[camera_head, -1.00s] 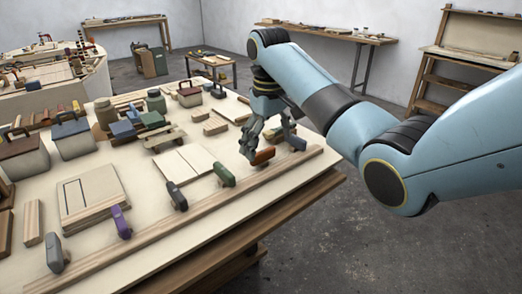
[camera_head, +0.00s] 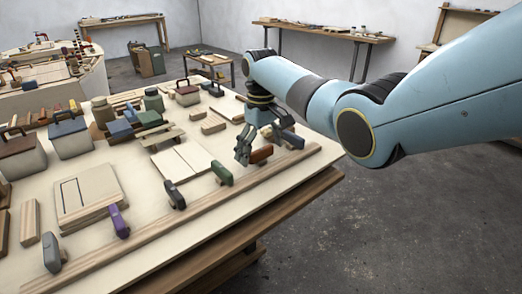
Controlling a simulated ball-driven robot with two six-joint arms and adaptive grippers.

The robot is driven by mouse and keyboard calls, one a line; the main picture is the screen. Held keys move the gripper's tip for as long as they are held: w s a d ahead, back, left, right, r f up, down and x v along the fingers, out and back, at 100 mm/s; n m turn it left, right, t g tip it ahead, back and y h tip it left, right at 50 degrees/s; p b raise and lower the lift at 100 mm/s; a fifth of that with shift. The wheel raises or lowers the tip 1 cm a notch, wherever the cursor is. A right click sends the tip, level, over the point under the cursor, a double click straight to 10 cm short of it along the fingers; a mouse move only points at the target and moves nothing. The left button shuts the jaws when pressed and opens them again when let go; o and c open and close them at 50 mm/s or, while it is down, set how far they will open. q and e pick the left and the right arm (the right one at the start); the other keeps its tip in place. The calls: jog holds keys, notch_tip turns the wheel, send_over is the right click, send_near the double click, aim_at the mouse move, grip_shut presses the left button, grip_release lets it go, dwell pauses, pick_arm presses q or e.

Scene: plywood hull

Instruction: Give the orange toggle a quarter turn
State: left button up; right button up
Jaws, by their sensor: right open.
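The orange toggle (camera_head: 262,154) stands in a row of toggles near the board's front edge, behind the long wooden strip. Its long side runs slantwise, much like the toggles beside it. My right gripper (camera_head: 244,157) is open and points down just left of the orange toggle. Its fingertips look apart from the toggle, though a small overlap in the picture makes the gap hard to judge. My left gripper does not show.
Black (camera_head: 174,194), purple (camera_head: 119,221) and grey (camera_head: 53,254) toggles continue the row. The wooden strip (camera_head: 200,204) runs along the front. Flat panels (camera_head: 181,162) lie behind.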

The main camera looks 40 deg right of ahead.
jog(key=shift+f, duration=0.2)
jog(key=shift+c, duration=0.3)
jog(key=c, duration=1.1)
